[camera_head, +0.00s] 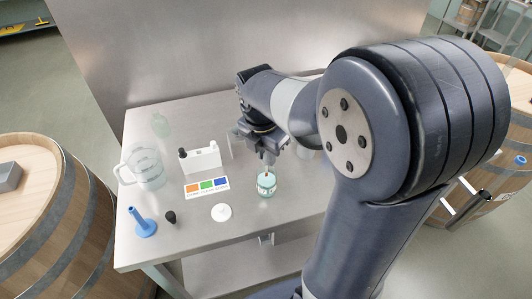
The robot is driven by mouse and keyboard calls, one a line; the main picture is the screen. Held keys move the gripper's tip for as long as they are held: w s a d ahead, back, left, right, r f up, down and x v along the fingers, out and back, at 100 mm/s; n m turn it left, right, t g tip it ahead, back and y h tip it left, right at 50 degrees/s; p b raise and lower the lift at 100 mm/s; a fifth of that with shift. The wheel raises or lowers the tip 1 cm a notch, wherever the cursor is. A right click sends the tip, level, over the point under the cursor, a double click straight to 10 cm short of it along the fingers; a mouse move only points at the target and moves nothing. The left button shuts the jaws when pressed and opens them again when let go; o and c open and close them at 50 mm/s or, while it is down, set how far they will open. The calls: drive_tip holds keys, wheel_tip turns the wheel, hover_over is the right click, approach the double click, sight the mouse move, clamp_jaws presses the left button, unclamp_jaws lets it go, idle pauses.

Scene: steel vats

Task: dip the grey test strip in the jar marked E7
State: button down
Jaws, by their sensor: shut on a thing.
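A small clear glass jar (266,187) with greenish liquid and a pale label stands near the table's front right; the label is too small to read. My gripper (268,158) points down just above the jar's mouth. It is shut on a thin piece, seemingly the grey test strip, of which little shows between the fingertips and the jar. I cannot tell whether its lower end is inside the jar or touches the liquid.
On the steel table (190,252) stand a glass beaker (148,168), a white holder (203,159), a colour card (207,187), a white disc (221,212), a blue funnel-like piece (143,224) and a black stopper (171,217). Wooden barrels (60,205) flank the table.

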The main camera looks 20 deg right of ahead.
drive_tip(key=shift+r+p, duration=2.25)
drive_tip(key=shift+r, duration=0.6)
drive_tip(key=shift+d, duration=0.15)
